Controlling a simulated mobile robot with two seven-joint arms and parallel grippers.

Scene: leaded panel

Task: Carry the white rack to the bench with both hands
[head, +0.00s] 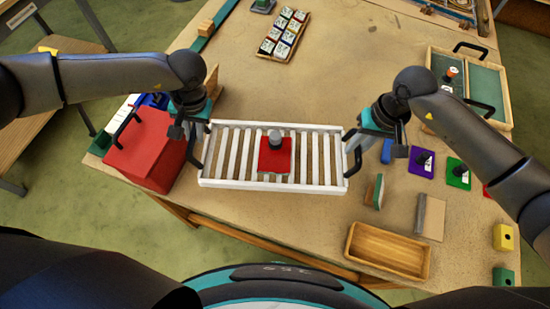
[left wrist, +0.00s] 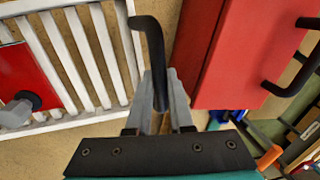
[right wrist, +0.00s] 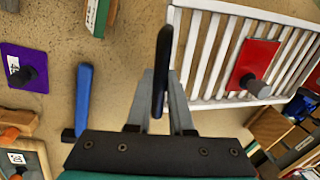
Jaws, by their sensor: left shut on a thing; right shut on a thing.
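The white slatted rack (head: 318,158) is level over the front part of the bench (head: 330,70), with a red square piece (head: 275,157) with a grey knob lying on its slats. My left gripper (head: 202,140) is shut on the rack's black left handle, also clear in the left wrist view (left wrist: 148,40). My right gripper (head: 355,148) is shut on the black right handle, seen in the right wrist view (right wrist: 163,60). Whether the rack touches the bench top or hangs just above it, I cannot tell.
A red box (head: 148,148) stands close to the rack's left end. A wooden tray (head: 388,250) and a small green-faced block (head: 374,190) lie near its right front. Purple (head: 421,162) and green (head: 458,172) knobbed pieces lie further right.

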